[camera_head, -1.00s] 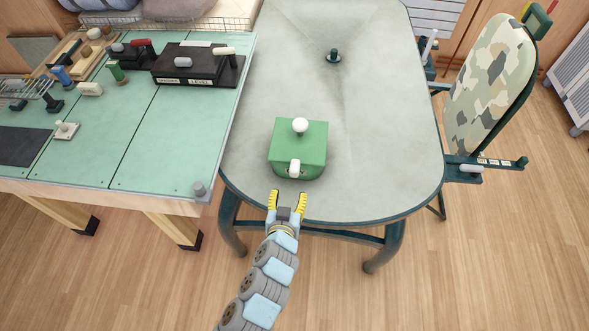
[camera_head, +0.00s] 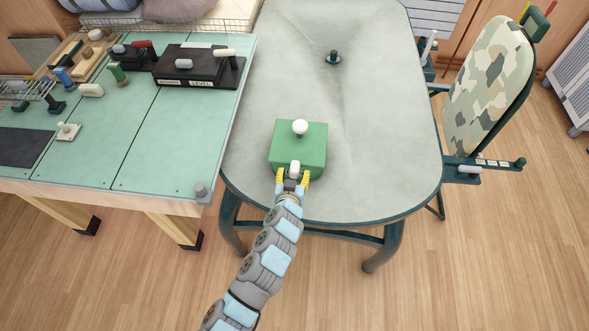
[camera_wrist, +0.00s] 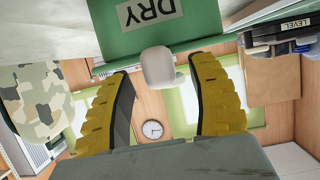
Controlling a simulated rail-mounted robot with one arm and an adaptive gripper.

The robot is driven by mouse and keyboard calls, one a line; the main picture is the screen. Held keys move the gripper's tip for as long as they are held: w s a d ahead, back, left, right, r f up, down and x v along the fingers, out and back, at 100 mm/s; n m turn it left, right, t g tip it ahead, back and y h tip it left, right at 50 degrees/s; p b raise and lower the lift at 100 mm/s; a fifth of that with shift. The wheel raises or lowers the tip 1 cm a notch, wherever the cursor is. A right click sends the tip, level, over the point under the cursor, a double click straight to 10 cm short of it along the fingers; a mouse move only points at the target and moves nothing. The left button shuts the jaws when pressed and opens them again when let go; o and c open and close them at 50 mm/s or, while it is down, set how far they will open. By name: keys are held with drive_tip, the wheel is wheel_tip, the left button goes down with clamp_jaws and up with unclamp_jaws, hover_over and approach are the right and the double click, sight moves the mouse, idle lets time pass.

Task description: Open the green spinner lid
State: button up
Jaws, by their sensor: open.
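The green spinner box (camera_head: 299,144) stands on the grey oval table. It has a round white knob (camera_head: 300,127) on its top and a white handle (camera_head: 295,168) on its front face. The wrist view shows the green front (camera_wrist: 190,25) with a label reading DRY and the white handle (camera_wrist: 158,68) below it. My gripper (camera_head: 293,177) is open at the box's front. Its yellow fingers stand on either side of the white handle, with gaps visible on both sides in the wrist view. The lid's seam is too small to tell.
The grey table (camera_head: 385,130) is clear around the box, except a small dark green knob (camera_head: 333,57) farther back. A green workbench (camera_head: 150,150) with black boxes (camera_head: 195,66) stands to the left.

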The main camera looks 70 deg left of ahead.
drive_tip(key=shift+x, duration=1.1)
drive_tip(key=shift+s, duration=0.1)
clamp_jaws()
